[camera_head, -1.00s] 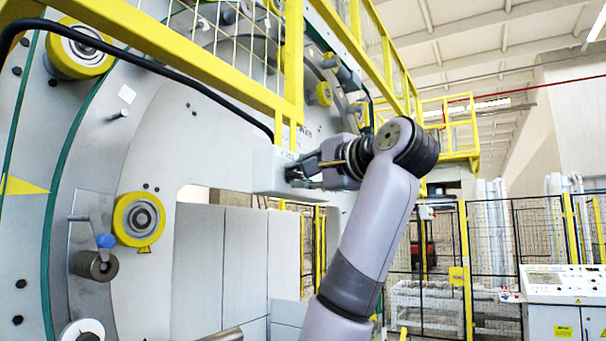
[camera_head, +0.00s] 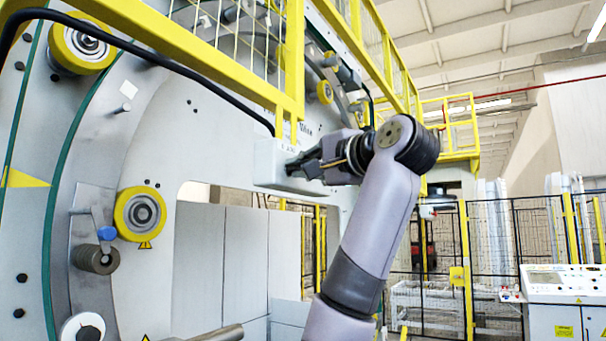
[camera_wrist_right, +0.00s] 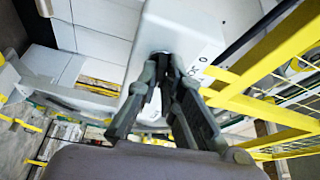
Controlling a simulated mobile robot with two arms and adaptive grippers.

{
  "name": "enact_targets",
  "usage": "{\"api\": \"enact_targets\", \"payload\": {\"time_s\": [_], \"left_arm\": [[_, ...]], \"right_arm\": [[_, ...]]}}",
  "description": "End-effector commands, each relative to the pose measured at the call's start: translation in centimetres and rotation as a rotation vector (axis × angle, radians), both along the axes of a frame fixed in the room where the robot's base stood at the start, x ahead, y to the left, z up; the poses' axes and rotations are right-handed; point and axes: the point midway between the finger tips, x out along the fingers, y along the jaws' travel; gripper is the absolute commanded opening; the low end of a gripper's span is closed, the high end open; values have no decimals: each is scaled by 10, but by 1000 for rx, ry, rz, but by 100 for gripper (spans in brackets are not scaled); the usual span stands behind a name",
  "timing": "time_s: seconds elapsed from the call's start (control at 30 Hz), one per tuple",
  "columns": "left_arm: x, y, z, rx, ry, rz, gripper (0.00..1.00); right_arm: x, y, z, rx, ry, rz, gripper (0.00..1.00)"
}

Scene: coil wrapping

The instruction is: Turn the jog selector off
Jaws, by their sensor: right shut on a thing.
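A pale grey control box (camera_head: 268,165) sticks out from the machine wall under the yellow railing, near the middle of the head view. My right gripper (camera_head: 292,167) reaches it from the right, with its fingertips at the box's right-hand face. In the right wrist view, the two dark fingers (camera_wrist_right: 160,62) are closed together at the end of the same box (camera_wrist_right: 183,25). They are shut on a small dark part, the jog selector knob, which is mostly hidden between them; its pointing direction cannot be read. My left gripper is not in view.
Yellow railing (camera_head: 292,75) with wire mesh runs just above the box. A black cable (camera_head: 185,82) hangs along it. The large ring machine (camera_head: 150,120) with yellow rollers fills the left.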

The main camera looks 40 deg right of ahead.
Motion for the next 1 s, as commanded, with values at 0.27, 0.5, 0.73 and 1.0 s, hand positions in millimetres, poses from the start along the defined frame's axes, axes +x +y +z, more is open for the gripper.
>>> {"api": "enact_targets", "payload": {"time_s": [0.27, 0.5, 0.73, 1.0], "left_arm": [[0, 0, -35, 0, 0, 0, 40], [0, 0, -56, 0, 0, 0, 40], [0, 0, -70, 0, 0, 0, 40], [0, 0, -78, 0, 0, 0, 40]], "right_arm": [[1, -1, -11, -226, -60, -1, 0], [1, -2, -11, -446, -122, 0, 0], [2, -4, -12, -656, -182, 1, 0], [3, -6, -12, -901, -252, 3, 0]]}}
